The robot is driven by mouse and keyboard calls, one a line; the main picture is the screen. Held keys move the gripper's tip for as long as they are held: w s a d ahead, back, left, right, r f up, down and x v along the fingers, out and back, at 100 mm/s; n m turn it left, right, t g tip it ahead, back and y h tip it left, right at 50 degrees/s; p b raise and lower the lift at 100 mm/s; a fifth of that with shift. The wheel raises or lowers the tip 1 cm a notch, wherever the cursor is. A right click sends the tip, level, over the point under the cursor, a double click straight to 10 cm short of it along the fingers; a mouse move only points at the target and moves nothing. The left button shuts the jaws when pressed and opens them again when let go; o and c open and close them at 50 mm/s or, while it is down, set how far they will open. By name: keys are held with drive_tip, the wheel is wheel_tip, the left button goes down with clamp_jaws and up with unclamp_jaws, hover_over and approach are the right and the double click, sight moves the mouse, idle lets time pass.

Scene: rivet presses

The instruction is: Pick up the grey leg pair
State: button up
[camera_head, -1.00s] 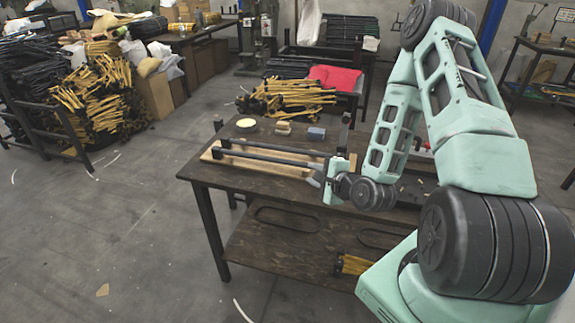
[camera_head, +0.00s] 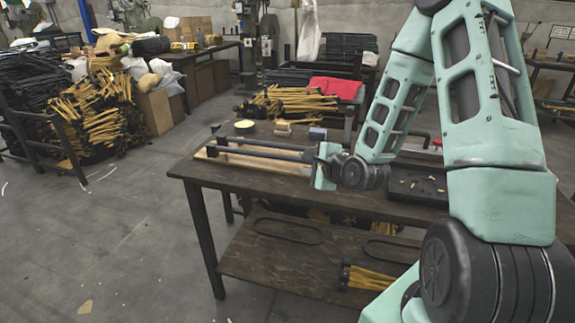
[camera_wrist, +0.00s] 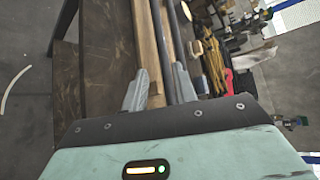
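The grey leg pair (camera_head: 258,154) shows as two long dark bars lying side by side on a pale wooden board (camera_head: 212,157) on the workbench. My gripper (camera_head: 312,158) is at the right end of the bars; its fingertips are hard to make out in the head view. In the wrist view my gripper (camera_wrist: 160,84) has its two grey fingers apart. The near bar (camera_wrist: 167,45) and part of the board's edge show between them, and the other bar (camera_wrist: 185,20) runs by the right finger. I see no clear contact with the bars.
A dark tray (camera_head: 415,186) with small parts lies right of my gripper. Yellow legs (camera_head: 290,102) are piled behind the bench.

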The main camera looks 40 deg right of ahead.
sight(286, 158)
drive_tip(key=x, duration=0.4)
drive_tip(key=shift+x, duration=3.05)
drive_tip(key=shift+d+r, duration=0.1)
clamp_jaws()
